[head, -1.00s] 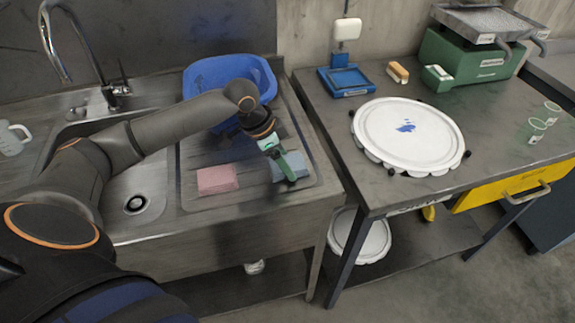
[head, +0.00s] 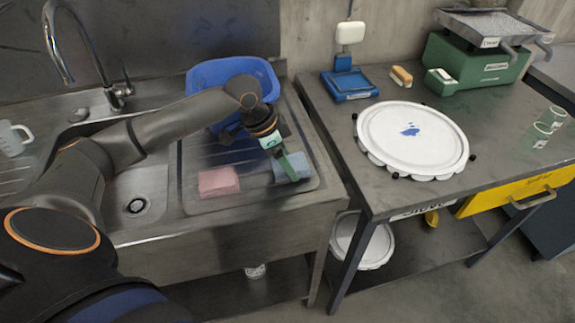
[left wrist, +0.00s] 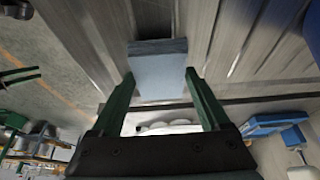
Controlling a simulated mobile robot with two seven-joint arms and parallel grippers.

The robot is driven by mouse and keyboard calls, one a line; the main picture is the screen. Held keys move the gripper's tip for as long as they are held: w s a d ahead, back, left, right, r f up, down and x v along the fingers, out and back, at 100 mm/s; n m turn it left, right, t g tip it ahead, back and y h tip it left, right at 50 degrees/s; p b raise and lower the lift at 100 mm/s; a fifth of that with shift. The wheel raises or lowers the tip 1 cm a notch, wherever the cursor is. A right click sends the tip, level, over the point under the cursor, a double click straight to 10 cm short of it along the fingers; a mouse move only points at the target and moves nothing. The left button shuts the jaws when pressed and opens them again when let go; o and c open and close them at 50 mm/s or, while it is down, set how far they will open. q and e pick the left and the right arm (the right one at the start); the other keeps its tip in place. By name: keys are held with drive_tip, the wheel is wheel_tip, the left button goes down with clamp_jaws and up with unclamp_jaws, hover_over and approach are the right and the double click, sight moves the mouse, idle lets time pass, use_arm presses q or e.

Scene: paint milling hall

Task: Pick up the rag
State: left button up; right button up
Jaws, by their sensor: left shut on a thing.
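A blue-grey folded rag (head: 306,166) is at the right end of the sink's ribbed drainboard. My left gripper (head: 292,172) points down at it, with its green fingers partly covering it. In the left wrist view, the rag (left wrist: 158,72) lies between the two green fingertips, and the gripper (left wrist: 158,80) is shut on it. I cannot tell whether the rag is clear of the drainboard. A pink folded cloth (head: 218,181) lies on the drainboard to the left. My right gripper is not in view.
A blue basin (head: 232,73) stands behind my left arm. The tap (head: 58,45) rises over the sink bowl at the left. On the bench at right are a white round lid (head: 412,138), a blue scale (head: 349,84), a brush (head: 401,75) and a green machine (head: 470,62).

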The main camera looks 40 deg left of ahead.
use_arm(q)
drive_tip(key=s+d+r+p, duration=0.1)
drive_tip(key=s+d+r, duration=0.5)
drive_tip(key=d+r, duration=0.6)
drive_tip(key=shift+s+d+r, duration=0.15)
drive_tip(key=shift+s+r, duration=0.15)
drive_tip(key=shift+s, duration=0.1)
